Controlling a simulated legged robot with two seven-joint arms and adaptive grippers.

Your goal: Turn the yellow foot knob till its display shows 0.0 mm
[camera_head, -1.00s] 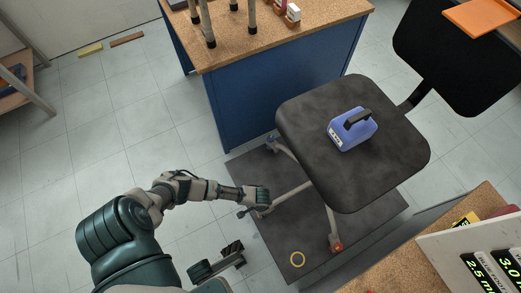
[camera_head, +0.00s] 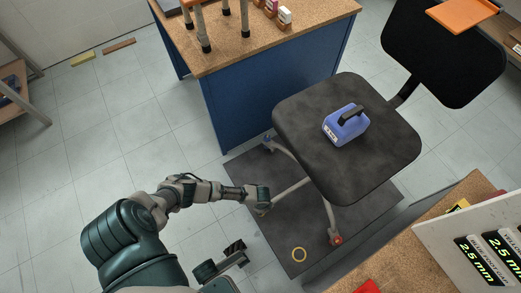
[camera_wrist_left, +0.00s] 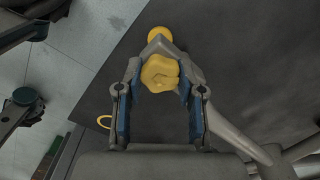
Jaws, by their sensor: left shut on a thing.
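The yellow foot knob (camera_wrist_left: 160,73) sits between the fingers of my left gripper (camera_wrist_left: 160,88) in the left wrist view, and the fingers are shut on it. In the head view my left gripper (camera_head: 262,198) is at the end of a chair leg (camera_head: 292,190) and hides the knob. The chair (camera_head: 345,145) stands on a dark mat (camera_head: 275,225). On a white panel (camera_head: 455,240) at the right, two displays both read 2.5 mm: one (camera_head: 475,262) and another (camera_head: 503,250). I cannot tell which belongs to the yellow knob.
A blue jug (camera_head: 345,124) rests on the seat. Other feet have a red knob (camera_head: 336,240) and a blue knob (camera_head: 267,138). A yellow ring (camera_head: 299,255) lies on the mat. A blue bench (camera_head: 280,90) stands behind; the floor at left is mostly clear.

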